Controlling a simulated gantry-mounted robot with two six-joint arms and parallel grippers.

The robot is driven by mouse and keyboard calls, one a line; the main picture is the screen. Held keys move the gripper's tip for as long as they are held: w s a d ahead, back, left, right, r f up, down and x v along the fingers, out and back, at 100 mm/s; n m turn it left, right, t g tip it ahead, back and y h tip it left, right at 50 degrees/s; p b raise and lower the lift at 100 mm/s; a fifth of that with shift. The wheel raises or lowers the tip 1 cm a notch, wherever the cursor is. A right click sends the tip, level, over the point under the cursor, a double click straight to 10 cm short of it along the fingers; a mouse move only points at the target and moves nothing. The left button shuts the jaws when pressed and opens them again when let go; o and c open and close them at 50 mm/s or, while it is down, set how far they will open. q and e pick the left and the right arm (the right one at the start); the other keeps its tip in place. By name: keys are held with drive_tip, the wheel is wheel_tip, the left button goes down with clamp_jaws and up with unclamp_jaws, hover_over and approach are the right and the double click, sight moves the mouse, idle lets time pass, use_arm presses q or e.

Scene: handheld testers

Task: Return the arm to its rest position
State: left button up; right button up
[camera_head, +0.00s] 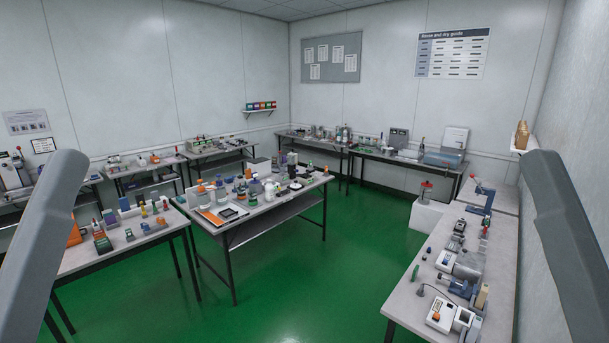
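My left arm (45,240) rises along the left edge of the head view, in front of the left table. My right arm (570,240) rises along the right edge, in front of the right wall. Only grey arm links show. Neither gripper is in the picture, so I cannot see whether they are open or shut or hold anything.
A centre table (285,192) carries bottles and small devices. A left table (95,262) holds small tools. A right bench (403,298) carries several testers. Cluttered benches (370,152) line the back wall. Green floor (335,270) is clear between the centre table and right bench.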

wheel_tip(320, 180, up, 25)
drive_tip(key=p, duration=2.1)
